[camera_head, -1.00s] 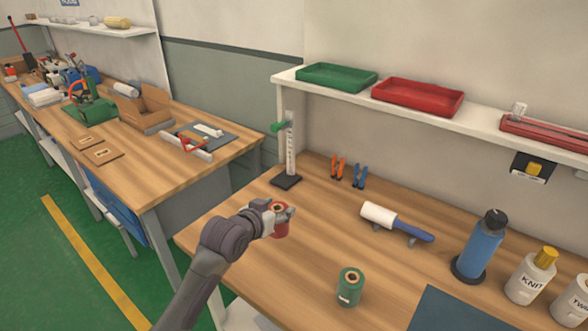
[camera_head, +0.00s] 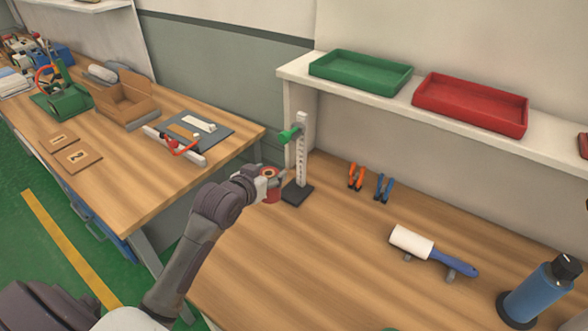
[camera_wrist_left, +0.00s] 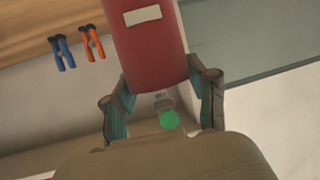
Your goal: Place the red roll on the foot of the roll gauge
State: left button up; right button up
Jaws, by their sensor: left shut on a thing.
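The red roll (camera_head: 271,194) is held upright in my left gripper (camera_head: 268,184), close to the left side of the roll gauge (camera_head: 301,150). The gauge has a pale upright scale, a green knob and a dark flat foot (camera_head: 297,194) on the bench. The roll shows left of the foot; I cannot tell whether they touch. In the left wrist view the red roll (camera_wrist_left: 148,42) fills the space between the teal-padded fingers (camera_wrist_left: 163,88). A green round end (camera_wrist_left: 169,119), probably the gauge's knob, shows beyond. My right gripper is not in view.
Orange clips (camera_head: 356,176) and blue clips (camera_head: 383,187) stand right of the gauge. A lint roller (camera_head: 428,250) and a blue bottle (camera_head: 540,291) are further right. A shelf (camera_head: 395,104) with green and red trays overhangs the bench. The bench middle is clear.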

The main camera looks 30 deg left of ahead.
pick_arm(q)
jog(key=p, duration=0.2)
send_over(298, 168)
jog(key=s, duration=0.4)
jog(key=shift+w+d+r, duration=0.1)
jog(key=shift+w+r, duration=0.05)
jog(key=shift+r, duration=0.05)
notch_tip(298, 168, down, 3)
jog(key=shift+r, duration=0.15)
notch_tip(298, 168, down, 4)
jog(key=shift+r+p, duration=0.2)
jog(key=shift+p, duration=0.35)
jog(key=shift+w+f+p, duration=0.15)
jog(key=shift+f+p, duration=0.15)
jog(key=shift+f, duration=0.25)
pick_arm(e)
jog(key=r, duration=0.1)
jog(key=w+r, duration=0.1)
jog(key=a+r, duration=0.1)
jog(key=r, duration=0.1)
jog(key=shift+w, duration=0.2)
